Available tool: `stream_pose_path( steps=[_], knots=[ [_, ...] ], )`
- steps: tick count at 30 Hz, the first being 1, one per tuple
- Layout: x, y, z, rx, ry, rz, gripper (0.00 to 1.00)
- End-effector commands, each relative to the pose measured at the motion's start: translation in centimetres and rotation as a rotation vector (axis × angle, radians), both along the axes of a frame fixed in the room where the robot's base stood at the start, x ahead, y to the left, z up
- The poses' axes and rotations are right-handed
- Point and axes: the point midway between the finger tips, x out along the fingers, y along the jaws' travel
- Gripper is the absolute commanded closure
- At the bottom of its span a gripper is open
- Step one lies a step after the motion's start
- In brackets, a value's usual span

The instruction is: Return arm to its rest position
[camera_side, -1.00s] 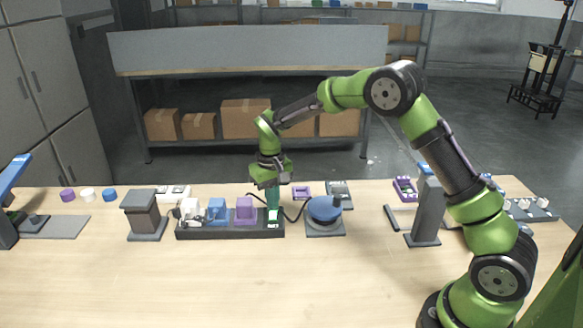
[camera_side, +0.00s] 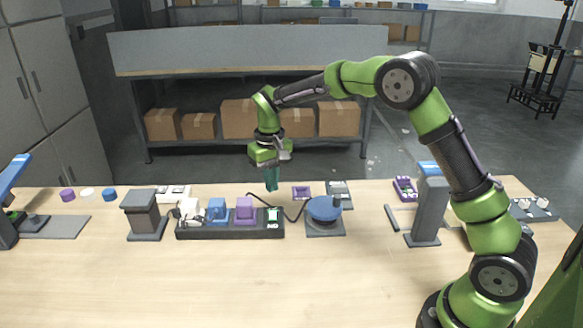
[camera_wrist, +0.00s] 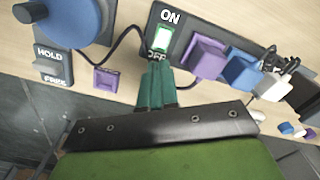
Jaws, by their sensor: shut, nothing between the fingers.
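My gripper (camera_side: 272,179) is shut and empty, pointing down in the air above the power strip (camera_side: 203,234) near its right end. In the wrist view the teal fingers of my gripper (camera_wrist: 156,84) are pressed together below a lit green switch (camera_wrist: 164,38) marked ON and OFF. The switch also shows in the side view (camera_side: 273,216), apart from the fingertips. White, blue and purple plugs sit on the strip; the purple plug (camera_side: 246,211) is nearest the switch.
A blue round knob (camera_side: 324,208) on a grey base stands right of the strip. A grey column (camera_side: 429,212) stands near my arm. A dark pedestal (camera_side: 146,214) is at left. A small purple tray (camera_side: 301,192) lies behind. The table front is clear.

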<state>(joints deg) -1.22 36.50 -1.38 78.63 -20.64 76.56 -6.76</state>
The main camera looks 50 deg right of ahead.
Motion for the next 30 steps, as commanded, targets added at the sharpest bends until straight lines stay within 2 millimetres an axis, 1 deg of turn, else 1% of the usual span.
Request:
stream_pose_path(
  steps=[2, 4, 5, 8, 14, 15, 19, 24, 27, 30],
  knots=[
    [0.2, 0.0, -0.1, 0.000, -0.009, -0.001, 1.00],
    [-0.6, 0.1, -1.1, 0.005, 0.005, -0.004, 1.00],
    [-1.0, 0.2, -1.2, 0.011, 0.005, -0.006, 1.00],
    [-3.0, 0.6, 0.0, 0.032, -0.018, -0.016, 1.00],
    [-8.4, 1.4, 4.7, 0.083, -0.126, -0.042, 1.00],
    [-9.7, 1.6, 5.6, 0.093, -0.152, -0.046, 1.00],
    [-13.9, 2.1, 8.2, 0.124, -0.244, -0.064, 1.00],
    [-19.4, 2.6, 10.3, 0.161, -0.368, -0.082, 1.00],
    [-22.3, 2.8, 11.0, 0.179, -0.442, -0.091, 1.00],
    [-24.4, 2.9, 11.4, 0.194, -0.508, -0.095, 1.00]
  ],
)
